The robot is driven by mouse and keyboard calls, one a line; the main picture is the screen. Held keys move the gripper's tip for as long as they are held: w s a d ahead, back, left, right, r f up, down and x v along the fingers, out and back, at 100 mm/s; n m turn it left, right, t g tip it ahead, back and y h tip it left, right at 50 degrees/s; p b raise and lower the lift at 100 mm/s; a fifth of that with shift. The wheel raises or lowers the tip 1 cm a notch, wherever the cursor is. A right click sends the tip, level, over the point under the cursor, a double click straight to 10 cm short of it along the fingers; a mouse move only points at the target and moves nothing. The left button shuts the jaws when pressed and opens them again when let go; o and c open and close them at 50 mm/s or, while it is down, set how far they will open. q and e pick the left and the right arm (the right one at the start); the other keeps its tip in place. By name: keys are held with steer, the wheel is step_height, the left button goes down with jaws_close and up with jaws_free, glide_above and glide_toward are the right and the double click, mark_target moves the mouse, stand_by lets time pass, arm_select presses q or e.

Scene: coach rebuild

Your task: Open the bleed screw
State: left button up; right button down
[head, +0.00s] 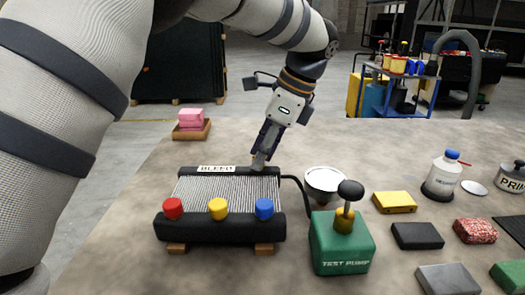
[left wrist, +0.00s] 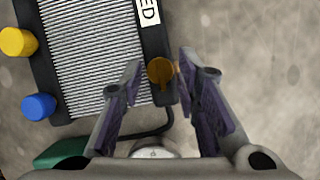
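The bleed screw (left wrist: 160,72) is a round brass-coloured head at the end of the radiator's black top tank, near the BLEED label (left wrist: 149,10). In the head view the radiator (head: 220,228) lies on wooden blocks with its label (head: 216,168) on the far side, and my left gripper mostly hides the screw. My left gripper (head: 262,160) points down at the far right corner of the radiator. In the left wrist view its fingers (left wrist: 158,66) are apart, one on each side of the screw, with a small gap showing on the left. My right gripper is out of view.
Red (head: 173,208), yellow (head: 218,208) and blue (head: 265,208) caps line the radiator's near side. A black hose runs to the green test pump (head: 342,245). A bowl (head: 324,181), a bottle (head: 443,175) and several blocks lie right.

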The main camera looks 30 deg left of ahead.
arm_select(q)
jaws_close()
